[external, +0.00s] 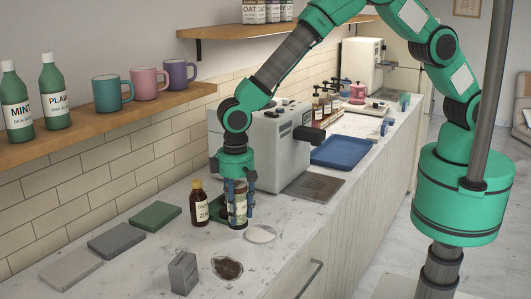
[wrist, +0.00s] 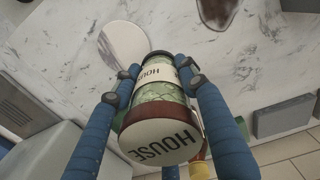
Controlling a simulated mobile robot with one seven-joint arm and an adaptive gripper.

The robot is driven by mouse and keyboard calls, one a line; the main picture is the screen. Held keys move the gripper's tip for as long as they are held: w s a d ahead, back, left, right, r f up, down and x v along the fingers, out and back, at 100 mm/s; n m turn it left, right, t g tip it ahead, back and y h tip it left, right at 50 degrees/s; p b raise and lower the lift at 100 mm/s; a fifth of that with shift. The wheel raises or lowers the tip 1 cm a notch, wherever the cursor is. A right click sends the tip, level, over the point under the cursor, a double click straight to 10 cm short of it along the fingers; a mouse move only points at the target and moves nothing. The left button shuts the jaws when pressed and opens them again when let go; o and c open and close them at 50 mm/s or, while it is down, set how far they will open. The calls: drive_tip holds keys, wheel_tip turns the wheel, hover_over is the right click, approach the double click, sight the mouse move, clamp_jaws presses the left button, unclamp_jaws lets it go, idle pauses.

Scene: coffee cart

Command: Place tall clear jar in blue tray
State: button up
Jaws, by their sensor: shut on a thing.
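The tall clear jar (external: 239,213) has a pale label and greenish contents. It stands upright within my gripper (external: 238,204), which is shut around its sides. In the wrist view, my gripper's blue fingers (wrist: 160,80) close around the jar (wrist: 152,92), and "HOUSE" shows on its pale lid and label. I cannot tell whether its base touches the counter. The blue tray (external: 341,151) lies on the counter farther back, beyond the coffee machine, and looks empty.
The coffee machine (external: 262,147) stands between the jar and the tray. A brown bottle (external: 199,204) stands just left of the jar. A white disc (external: 260,233), brown patch (external: 227,268) and grey block (external: 183,273) are in front. A shelf (external: 120,118) holds mugs.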

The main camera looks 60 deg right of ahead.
drive_tip(key=shift+r, duration=0.15)
wheel_tip(320, 180, up, 26)
drive_tip(key=w+d+r+m, duration=0.1)
drive_tip(key=w+d+m, duration=0.15)
drive_tip(key=d, duration=1.25)
drive_tip(key=w+d+r+m+b, duration=0.15)
drive_tip(key=d+m, duration=0.25)
drive_tip(key=d, duration=1.1)
drive_tip(key=w+d+r+m+p, duration=0.1)
drive_tip(key=d+m, duration=0.2)
drive_tip(key=d, duration=1.2)
drive_tip(key=s+d+m+b, duration=0.15)
drive_tip(key=s+d, duration=0.25)
drive_tip(key=d, duration=0.5)
drive_tip(key=s+d+m+p, duration=0.1)
drive_tip(key=s+d+m, duration=0.1)
drive_tip(key=s+d, duration=0.45)
drive_tip(key=s+d+f+m+b, duration=0.1)
drive_tip(key=s+d+m, duration=0.2)
drive_tip(key=s+d, duration=0.4)
drive_tip(key=s+d+f+m, duration=0.2)
drive_tip(key=s+d+m, duration=0.1)
drive_tip(key=s+d, duration=0.45)
wheel_tip(320, 180, down, 26)
drive_tip(key=shift+w, duration=0.2)
